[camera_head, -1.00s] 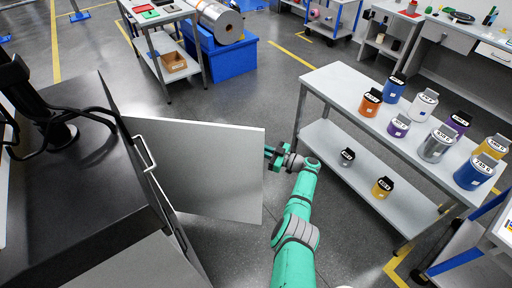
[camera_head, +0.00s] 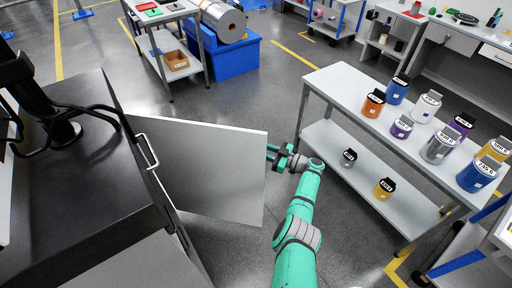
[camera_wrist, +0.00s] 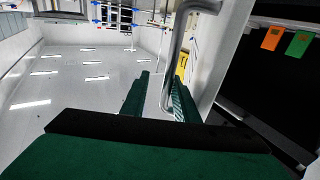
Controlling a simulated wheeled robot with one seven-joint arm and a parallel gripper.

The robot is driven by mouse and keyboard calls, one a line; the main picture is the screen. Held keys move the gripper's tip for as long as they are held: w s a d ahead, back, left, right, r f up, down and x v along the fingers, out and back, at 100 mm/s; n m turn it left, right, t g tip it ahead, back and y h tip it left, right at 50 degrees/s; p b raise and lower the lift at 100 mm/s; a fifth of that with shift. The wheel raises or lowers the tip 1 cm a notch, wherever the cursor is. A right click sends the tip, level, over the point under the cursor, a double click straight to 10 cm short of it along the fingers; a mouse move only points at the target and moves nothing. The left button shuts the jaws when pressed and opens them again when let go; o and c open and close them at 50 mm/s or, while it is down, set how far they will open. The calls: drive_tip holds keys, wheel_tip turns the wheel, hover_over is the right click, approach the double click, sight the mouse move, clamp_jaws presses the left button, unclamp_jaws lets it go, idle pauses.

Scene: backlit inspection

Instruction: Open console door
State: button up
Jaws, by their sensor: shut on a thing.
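The console (camera_head: 85,165) stands at the left, dark-topped. Its pale door (camera_head: 215,165) is swung well out from the console, with its free edge toward the right. My gripper (camera_head: 274,156) is at that free edge, partly hidden behind the door in the head view. In the wrist view my green gripper fingers (camera_wrist: 160,97) close on both sides of a grey metal bar handle (camera_wrist: 178,45). The pale door panel (camera_wrist: 228,50) runs beside the handle. The handle on the door's far face is hidden in the head view.
A two-level table (camera_head: 345,85) with several labelled jars stands to the right of my arm. A blue crate (camera_head: 230,58) and a cart (camera_head: 160,45) stand at the back. Grey floor (camera_head: 250,105) is clear between the door and the table.

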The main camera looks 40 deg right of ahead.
drive_tip(key=v, duration=1)
drive_tip(key=shift+s+d, duration=0.2)
drive_tip(key=shift+s, duration=0.1)
